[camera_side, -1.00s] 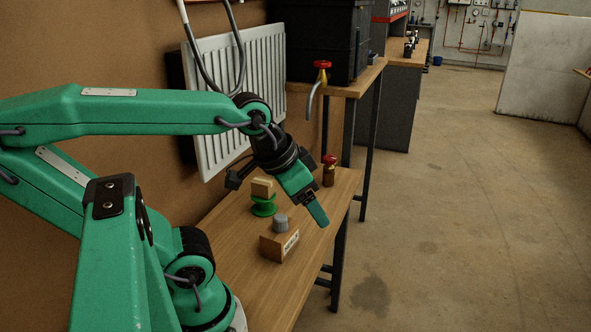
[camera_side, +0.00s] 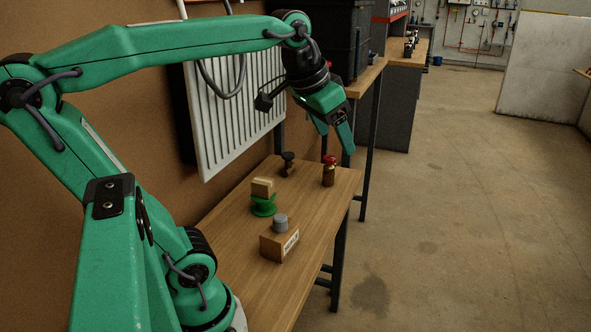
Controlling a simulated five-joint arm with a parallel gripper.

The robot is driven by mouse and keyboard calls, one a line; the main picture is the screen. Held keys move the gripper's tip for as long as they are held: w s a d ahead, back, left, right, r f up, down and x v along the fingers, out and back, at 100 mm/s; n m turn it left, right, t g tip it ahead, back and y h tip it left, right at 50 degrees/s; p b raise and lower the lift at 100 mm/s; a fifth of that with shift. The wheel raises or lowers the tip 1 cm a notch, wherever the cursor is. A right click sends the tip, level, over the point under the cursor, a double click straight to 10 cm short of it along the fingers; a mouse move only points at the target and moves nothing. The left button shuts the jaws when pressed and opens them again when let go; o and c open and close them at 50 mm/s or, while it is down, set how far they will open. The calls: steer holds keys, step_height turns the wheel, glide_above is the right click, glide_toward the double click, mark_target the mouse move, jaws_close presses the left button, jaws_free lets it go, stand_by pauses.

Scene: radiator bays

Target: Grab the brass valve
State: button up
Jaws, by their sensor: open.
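A small brass-brown valve with a red top (camera_side: 329,172) stands upright near the far end of the wooden bench (camera_side: 235,265). My gripper (camera_side: 335,138) hangs above it, fingers pointing down, open and empty. A gap shows between the fingertips and the red top, though the exact distance is hard to judge from this side.
On the bench are a dark fitting (camera_side: 288,164), a green spool (camera_side: 263,206) with a tan block (camera_side: 262,187) on it, and a labelled wooden block (camera_side: 279,243) with a grey cylinder (camera_side: 281,223). A white radiator (camera_side: 215,125) hangs on the left wall.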

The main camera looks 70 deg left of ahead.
steer(key=w+a+r+n, duration=0.1)
steer(key=w+a+r, duration=0.3)
steer(key=w+a, duration=0.4)
steer(key=n+g+y, duration=0.2)
steer(key=n+g, duration=0.1)
glide_above(287, 155)
steer(key=s+d, duration=0.1)
step_height(287, 155, down, 10)
step_height(287, 155, down, 19)
steer(key=shift+d+f, duration=0.1)
steer(key=shift+x, duration=1.25)
steer(key=shift+x, duration=2.6)
steer(key=shift+d, duration=0.15)
steer(key=shift+c, duration=0.4)
